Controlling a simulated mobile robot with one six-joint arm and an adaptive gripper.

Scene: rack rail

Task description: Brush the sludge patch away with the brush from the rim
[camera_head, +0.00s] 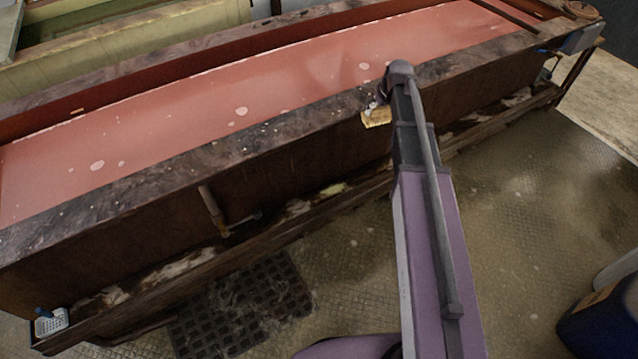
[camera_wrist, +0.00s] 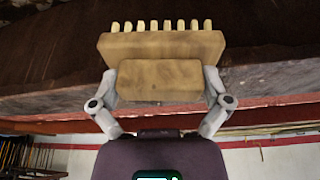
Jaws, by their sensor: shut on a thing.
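My gripper (camera_wrist: 160,82) is shut on the brush (camera_wrist: 160,45), one finger on each side of its wooden handle block. A row of pale bristle tufts points away from my gripper. In the head view the brush (camera_head: 376,119) hangs just off the front side of the trough, below its rim (camera_head: 290,133). My gripper there is mostly hidden behind my arm. I cannot tell for sure which mark is the sludge patch. A pale yellowish smear (camera_head: 332,189) lies on the low ledge, left of and below the brush, apart from it.
The long trough (camera_head: 270,160) holds reddish liquid (camera_head: 200,115) with pale foam spots. A pipe (camera_head: 213,211) stands out from its front. A floor grate (camera_head: 240,305) lies below. A small white basket (camera_head: 51,322) is at lower left. A dark blue container (camera_head: 603,325) stands at right.

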